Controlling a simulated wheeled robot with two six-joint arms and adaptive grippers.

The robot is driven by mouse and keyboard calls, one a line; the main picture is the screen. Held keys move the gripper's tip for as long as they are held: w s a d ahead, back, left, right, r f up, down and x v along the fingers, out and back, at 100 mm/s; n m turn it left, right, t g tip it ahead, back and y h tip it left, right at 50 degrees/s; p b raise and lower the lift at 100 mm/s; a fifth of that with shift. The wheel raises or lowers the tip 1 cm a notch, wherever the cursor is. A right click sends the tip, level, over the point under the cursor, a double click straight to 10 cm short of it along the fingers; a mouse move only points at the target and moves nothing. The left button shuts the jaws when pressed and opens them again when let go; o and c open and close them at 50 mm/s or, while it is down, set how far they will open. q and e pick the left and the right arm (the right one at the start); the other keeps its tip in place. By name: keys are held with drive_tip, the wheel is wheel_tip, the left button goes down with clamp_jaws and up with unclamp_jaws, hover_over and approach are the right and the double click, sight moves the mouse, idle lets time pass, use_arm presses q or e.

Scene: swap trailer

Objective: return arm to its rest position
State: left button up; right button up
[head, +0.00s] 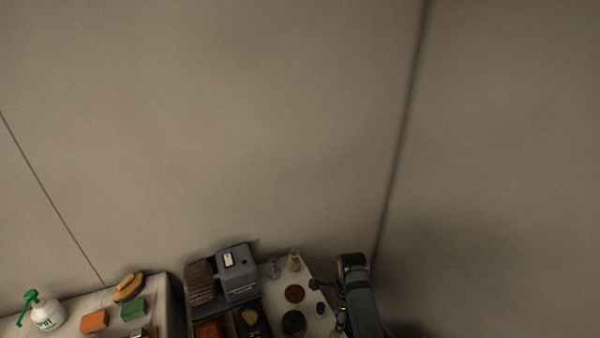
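One dark arm of mine (362,305) comes in at the bottom, right of centre, and its top bends over beside the right end of the counter. I take it to be my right arm. Small dark parts at its left side, probably its gripper (320,296), hang over or beside the counter edge. They are too small and dim to tell open from shut, and I see nothing held. My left arm and gripper are not in view.
The right counter (272,298) holds a grey machine (237,275), a brown ribbed block (202,284), small bottles (294,261) and round dark items (293,322). Bare walls rise behind.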

drive_tip(key=s+d+r+n+t, duration=0.2)
drive_tip(key=s+d+r+n, duration=0.15)
drive_tip(key=s+n, duration=0.75)
drive_tip(key=s+d+r+n+t, duration=0.25)
drive_tip(key=s+d+n, duration=0.25)
drive_tip(key=s+n, duration=0.5)
wheel_tip(320, 180, down, 26)
drive_tip(key=d+n+g+h+b, duration=0.1)
drive_tip(key=d+n+g, duration=0.1)
drive_tip(key=d, duration=0.1)
drive_tip(key=s+d+f+g+b, duration=0.1)
drive_tip(key=s+f, duration=1.8)
